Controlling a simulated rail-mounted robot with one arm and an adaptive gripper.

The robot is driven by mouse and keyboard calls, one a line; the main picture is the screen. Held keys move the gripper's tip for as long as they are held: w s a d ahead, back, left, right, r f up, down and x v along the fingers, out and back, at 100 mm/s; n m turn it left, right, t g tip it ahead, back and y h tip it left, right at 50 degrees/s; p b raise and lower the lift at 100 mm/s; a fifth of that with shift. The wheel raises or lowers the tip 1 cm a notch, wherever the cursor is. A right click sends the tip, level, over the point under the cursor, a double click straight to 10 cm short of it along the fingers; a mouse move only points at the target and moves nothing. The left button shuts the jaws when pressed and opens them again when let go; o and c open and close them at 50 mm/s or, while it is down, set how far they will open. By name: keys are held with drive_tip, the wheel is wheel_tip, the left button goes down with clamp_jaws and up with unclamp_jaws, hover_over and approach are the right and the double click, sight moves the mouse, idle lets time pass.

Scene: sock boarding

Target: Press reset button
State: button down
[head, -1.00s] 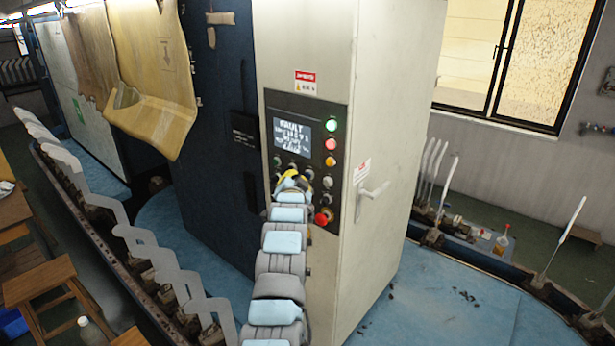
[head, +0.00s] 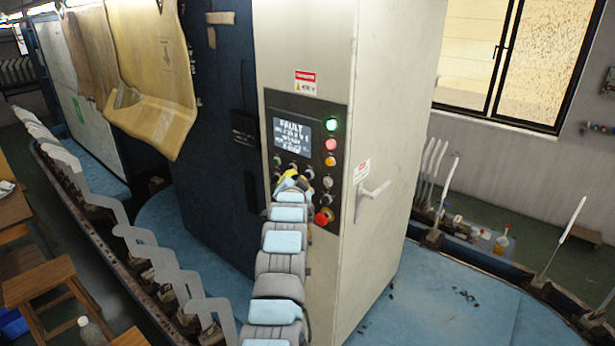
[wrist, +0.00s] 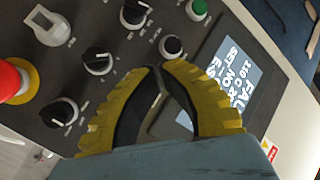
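The control panel (head: 318,176) is on the pale cabinet, with a lit screen (head: 292,136) headed FAULT. In the wrist view the screen (wrist: 238,72) is right of my gripper (wrist: 156,68). The gripper's yellow fingers meet at their tips with nothing visible between them. A black round button (wrist: 171,46) with a pale ring lies just past the tips; I cannot tell if they touch. A green button (wrist: 197,9) is above it. The panel labels are too small to read, so I cannot tell which is the reset button. In the head view my gripper (head: 292,180) is below the screen.
A red mushroom button (wrist: 12,80) and black rotary knobs (wrist: 98,60) are left of the fingers. A cabinet door handle (head: 372,198) sticks out right of the panel. Sock forms (head: 165,262) line a rail at left.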

drive_tip(key=shift+w+d, duration=0.1)
drive_tip(key=shift+w+d+b, duration=0.15)
drive_tip(key=shift+w+b, duration=0.1)
drive_tip(key=shift+b, duration=0.25)
drive_tip(key=shift+w+d+b, duration=0.3)
drive_tip(key=shift+w, duration=0.05)
idle(0.7)
drive_tip(key=shift+a, duration=0.1)
drive_tip(key=shift+s+a+r, duration=0.1)
drive_tip(key=shift+s+a, duration=0.35)
drive_tip(key=shift+s, duration=0.25)
drive_tip(key=shift+b, duration=0.35)
drive_tip(key=s+a+b, duration=0.1)
drive_tip(key=s, duration=0.1)
drive_tip(key=s+a+b, duration=0.2)
drive_tip(key=shift+b, duration=0.3)
